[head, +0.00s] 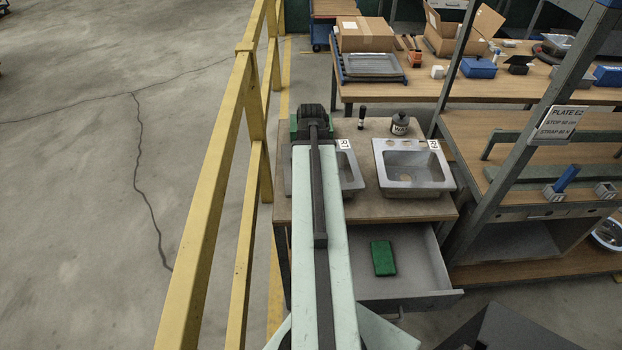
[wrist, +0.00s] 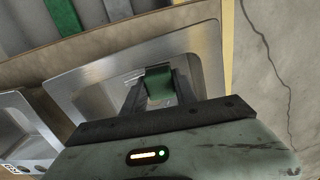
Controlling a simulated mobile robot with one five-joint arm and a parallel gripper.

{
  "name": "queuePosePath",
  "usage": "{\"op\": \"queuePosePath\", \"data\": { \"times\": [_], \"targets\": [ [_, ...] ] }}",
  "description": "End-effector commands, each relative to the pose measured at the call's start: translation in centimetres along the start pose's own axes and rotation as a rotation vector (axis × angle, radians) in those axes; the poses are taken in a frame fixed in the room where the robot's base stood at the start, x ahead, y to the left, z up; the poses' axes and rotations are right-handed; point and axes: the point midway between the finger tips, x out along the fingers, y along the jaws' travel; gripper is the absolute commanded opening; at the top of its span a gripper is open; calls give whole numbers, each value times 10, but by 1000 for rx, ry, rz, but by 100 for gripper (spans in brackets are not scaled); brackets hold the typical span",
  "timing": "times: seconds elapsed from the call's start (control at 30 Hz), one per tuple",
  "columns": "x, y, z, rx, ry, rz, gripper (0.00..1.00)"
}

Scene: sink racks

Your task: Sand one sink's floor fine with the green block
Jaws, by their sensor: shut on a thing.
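My gripper (wrist: 159,88) is shut on a green block (wrist: 159,84), seen between its two fingers in the wrist view. It is over the basin of the left sink (wrist: 95,82). I cannot tell whether the block touches the sink floor. In the head view my arm covers most of this sink (head: 350,172) and hides the fingertips. A second sink (head: 413,165) of grey metal sits to its right on the same bench, its basin empty. It partly shows at the left of the wrist view (wrist: 22,120).
Another green block (head: 383,258) lies in the open drawer (head: 425,262) below the bench. A dark bottle (head: 400,124) and a small dark cylinder (head: 362,118) stand behind the sinks. A yellow railing (head: 222,150) runs close on the left. A metal rack post (head: 520,140) stands right.

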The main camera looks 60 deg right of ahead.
Motion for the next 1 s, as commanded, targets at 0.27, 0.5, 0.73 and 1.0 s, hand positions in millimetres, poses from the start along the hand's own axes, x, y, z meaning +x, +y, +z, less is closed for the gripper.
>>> {"op": "queuePosePath", "data": {
  "times": [0.27,0.5,0.73,1.0],
  "targets": [
    [-12,0,0,0,0,0,2],
    [-21,0,0,0,0,0,2],
    [-45,0,0,0,0,0,2],
    [-43,0,0,0,0,0,2]
  ]
}}
